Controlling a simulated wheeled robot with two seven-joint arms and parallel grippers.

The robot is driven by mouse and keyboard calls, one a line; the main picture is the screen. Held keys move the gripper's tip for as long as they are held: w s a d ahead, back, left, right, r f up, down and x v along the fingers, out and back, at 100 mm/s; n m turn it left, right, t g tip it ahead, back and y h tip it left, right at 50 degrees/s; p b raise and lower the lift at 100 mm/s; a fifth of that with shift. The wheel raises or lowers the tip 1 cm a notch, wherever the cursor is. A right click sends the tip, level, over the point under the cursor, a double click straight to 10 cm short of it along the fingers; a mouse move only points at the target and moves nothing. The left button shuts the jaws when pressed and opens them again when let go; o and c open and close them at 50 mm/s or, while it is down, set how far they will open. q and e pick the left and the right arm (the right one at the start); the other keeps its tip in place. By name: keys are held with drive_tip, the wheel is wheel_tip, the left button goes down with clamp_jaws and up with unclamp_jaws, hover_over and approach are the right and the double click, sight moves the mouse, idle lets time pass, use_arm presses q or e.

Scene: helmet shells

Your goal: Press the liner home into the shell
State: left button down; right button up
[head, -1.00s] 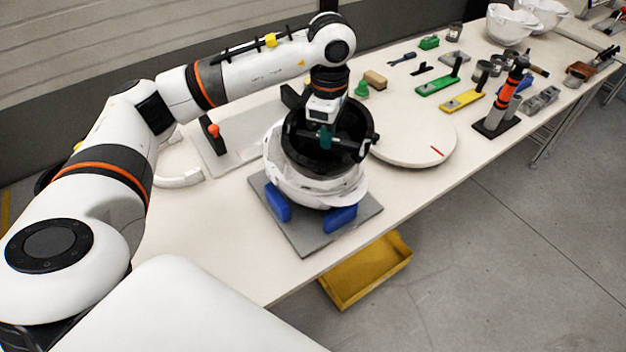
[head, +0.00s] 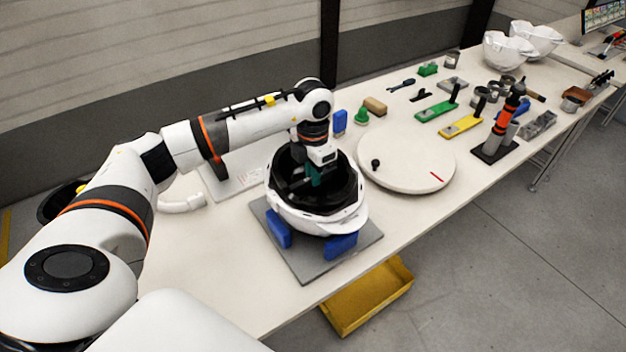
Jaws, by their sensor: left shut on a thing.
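The white shell (head: 338,220) rests open side up on a grey plate (head: 350,250), between blue blocks (head: 340,246). The black liner (head: 343,190) sits down inside the shell, its rim near the shell's rim. I cannot tell whether it is fully seated. My left gripper (head: 314,182) reaches down into the liner and is shut on it; the fingertips are partly hidden by the dark interior. My right gripper is out of view.
A white round disc (head: 415,172) with a black knob stands close to the right of the shell. Green (head: 437,108) and yellow (head: 462,126) tools and an orange-black upright tool (head: 505,120) are farther right. A yellow bin (head: 368,296) sits below the table edge.

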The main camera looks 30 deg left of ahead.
use_arm(q)
wheel_tip(320, 180, down, 2)
drive_tip(key=shift+f+p, duration=0.2)
drive_tip(key=shift+p, duration=0.1)
drive_tip(key=shift+f, duration=0.35)
drive_tip(key=c, duration=1.5)
unclamp_jaws()
drive_tip(key=shift+c, duration=0.2)
drive_tip(key=shift+o, duration=0.7)
drive_tip(key=shift+r, duration=0.1)
drive_tip(key=shift+r, duration=0.2)
wheel_tip(320, 180, up, 10)
drive_tip(key=b, duration=0.3)
drive_tip(key=shift+r, duration=0.85)
